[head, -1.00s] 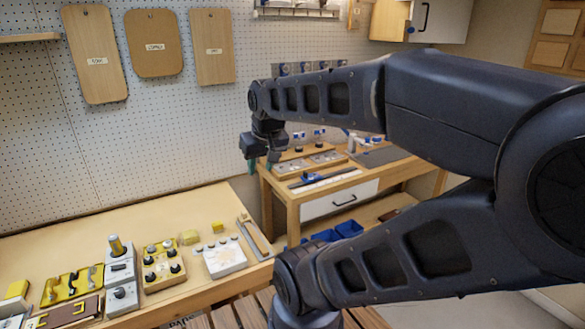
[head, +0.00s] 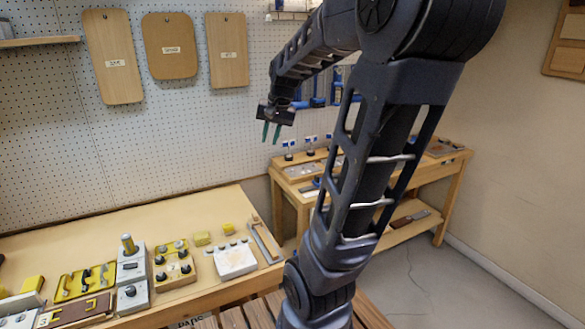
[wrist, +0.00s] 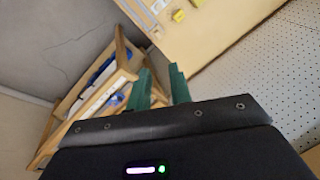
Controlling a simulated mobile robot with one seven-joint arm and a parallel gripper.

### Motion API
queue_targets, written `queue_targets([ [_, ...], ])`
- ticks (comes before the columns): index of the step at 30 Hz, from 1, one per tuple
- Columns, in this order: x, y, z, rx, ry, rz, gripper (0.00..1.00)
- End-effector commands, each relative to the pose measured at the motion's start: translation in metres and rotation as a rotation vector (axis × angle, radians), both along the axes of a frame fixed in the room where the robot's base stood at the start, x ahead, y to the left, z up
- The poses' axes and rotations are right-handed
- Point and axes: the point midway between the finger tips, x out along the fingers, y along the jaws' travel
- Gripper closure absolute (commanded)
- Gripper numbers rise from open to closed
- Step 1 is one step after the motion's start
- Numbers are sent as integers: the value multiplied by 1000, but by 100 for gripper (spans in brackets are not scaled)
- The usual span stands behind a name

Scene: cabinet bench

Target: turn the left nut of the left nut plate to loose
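My gripper (head: 271,133) hangs in the air in front of the pegboard, above the gap between the two benches. Its two green fingers are apart with nothing between them, and the wrist view also shows the gripper (wrist: 160,88) open and empty. I cannot tell for sure which thing is the left nut plate. A wooden board with several dark knobs (head: 162,272) and a grey block with a brass-topped post (head: 129,262) stand on the left bench. Small upright parts (head: 310,150) show on the right bench, partly near my arm. No nut is clear enough to name.
The left bench (head: 190,212) also holds a white plate (head: 236,260), yellow blocks (head: 202,238) and a yellow tray with handles (head: 85,281). Its rear is clear. The right bench (head: 283,190) is partly hidden behind my arm. Wooden boards (head: 112,60) hang on the pegboard.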

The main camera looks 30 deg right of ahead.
Motion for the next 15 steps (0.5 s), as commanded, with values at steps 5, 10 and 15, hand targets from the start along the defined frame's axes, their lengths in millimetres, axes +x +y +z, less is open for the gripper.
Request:
queue_targets([
  [5, 48, -25, -6, 54, 55, -125, 79],
  [10, 90, -50, -17, 93, 103, -245, 79],
  [15, 131, -77, -32, 119, 149, -365, 79],
])
